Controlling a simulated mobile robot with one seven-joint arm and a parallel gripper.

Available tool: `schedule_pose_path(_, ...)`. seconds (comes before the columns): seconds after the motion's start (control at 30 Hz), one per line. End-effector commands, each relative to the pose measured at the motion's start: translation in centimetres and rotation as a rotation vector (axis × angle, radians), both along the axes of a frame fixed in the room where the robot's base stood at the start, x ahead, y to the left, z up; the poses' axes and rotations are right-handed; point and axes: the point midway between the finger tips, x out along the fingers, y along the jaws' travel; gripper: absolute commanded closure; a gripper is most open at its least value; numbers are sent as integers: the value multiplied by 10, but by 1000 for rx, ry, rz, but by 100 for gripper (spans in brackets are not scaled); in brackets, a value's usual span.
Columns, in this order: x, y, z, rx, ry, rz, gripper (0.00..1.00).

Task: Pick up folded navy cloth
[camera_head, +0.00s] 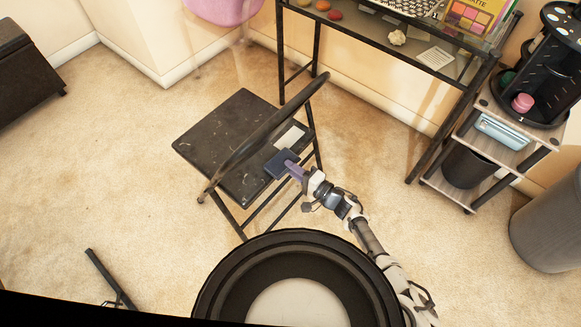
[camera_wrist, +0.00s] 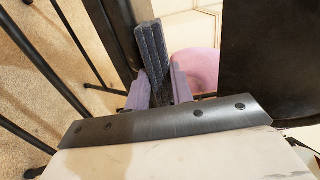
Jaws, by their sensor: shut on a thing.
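The folded navy cloth (camera_head: 281,164) is a small dark blue square above the right part of the black folding chair's seat in the head view. In the wrist view the cloth (camera_wrist: 153,58) stands edge-on, showing several folded layers. My gripper (camera_head: 295,171) has purple fingers and comes from the lower right. In the wrist view my gripper (camera_wrist: 158,88) is shut on the cloth, with one finger on each side. I cannot tell how far the cloth is from the seat.
The folding chair (camera_head: 222,137) has a curved back bar near the arm. A white card (camera_head: 291,137) lies on its seat. A glass-topped desk (camera_head: 440,62) stands behind, with a shelf cart (camera_head: 490,150) and grey bin (camera_head: 548,225) at right. Carpet at left is mostly clear.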

Motion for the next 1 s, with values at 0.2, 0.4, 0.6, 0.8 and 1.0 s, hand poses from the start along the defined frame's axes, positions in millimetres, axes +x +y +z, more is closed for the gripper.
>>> schedule_pose_path(0.2, 0, 0, 0, -5, 4, -1, 99)
schedule_pose_path(0.4, 0, -1, 25, -4, 4, -1, 99)
schedule_pose_path(0.6, 0, 0, 23, -3, 3, -1, 99)
schedule_pose_path(0.8, -6, -9, 30, -4, 2, -2, 99)
schedule_pose_path(1.0, -23, -32, 40, -4, 3, -2, 99)
